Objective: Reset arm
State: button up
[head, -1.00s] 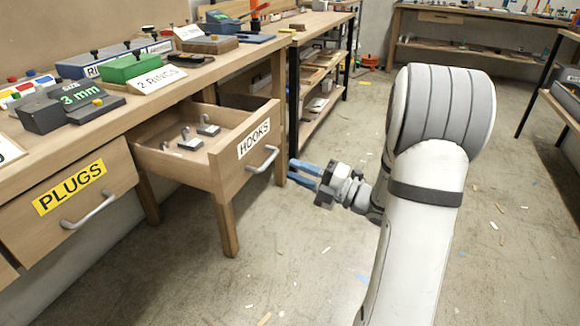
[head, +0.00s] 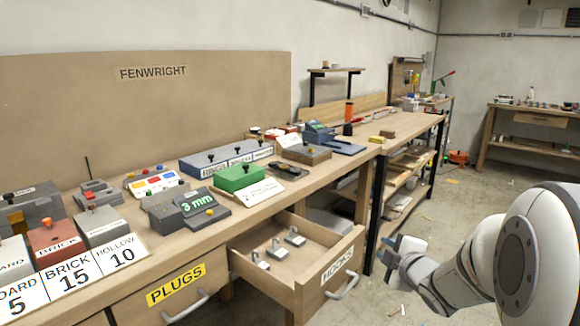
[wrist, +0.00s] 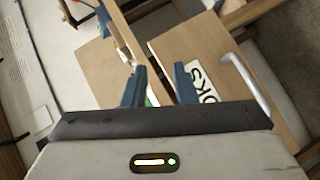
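My gripper (head: 397,250) is at the right in the head view, just right of the open drawer labelled HOOKS (head: 318,285), with its blue fingers apart from the drawer. In the wrist view my gripper (wrist: 160,85) shows two blue fingers spread with a gap between them and nothing held. The drawer front (wrist: 180,45) and its pale handle (wrist: 246,85) lie beyond the fingers. Several small grey hooks (head: 277,248) lie inside the drawer in the head view.
The closed PLUGS drawer (head: 130,306) is left of the open one. The bench top (head: 215,232) carries BRICK and HOLLOW blocks, a green box (head: 239,178) and a 3 mm block (head: 197,202). A shelved bench (head: 408,165) stands behind. Open floor (head: 445,210) lies at the right.

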jog(key=s+r+m+g+h+p, duration=0.2)
jog(key=s+r+m+h+p, duration=0.1)
jog(key=r+m+p, duration=0.3)
jog(key=s+a+r+m+g+p, duration=0.2)
jog(key=s+r+m+g+p, duration=0.1)
jog(key=s, duration=0.4)
jog(key=s+a+r+m+g+p, duration=0.3)
jog(key=s+r+p, duration=0.1)
jog(key=s, duration=0.4)
jog(key=s+a+r+m+g+p, duration=0.3)
jog(key=s+r+m+p, duration=0.1)
jog(key=s, duration=0.4)
jog(key=shift+g+p, duration=0.4)
jog(key=shift+p, duration=0.25)
jog(key=shift+a, duration=0.15)
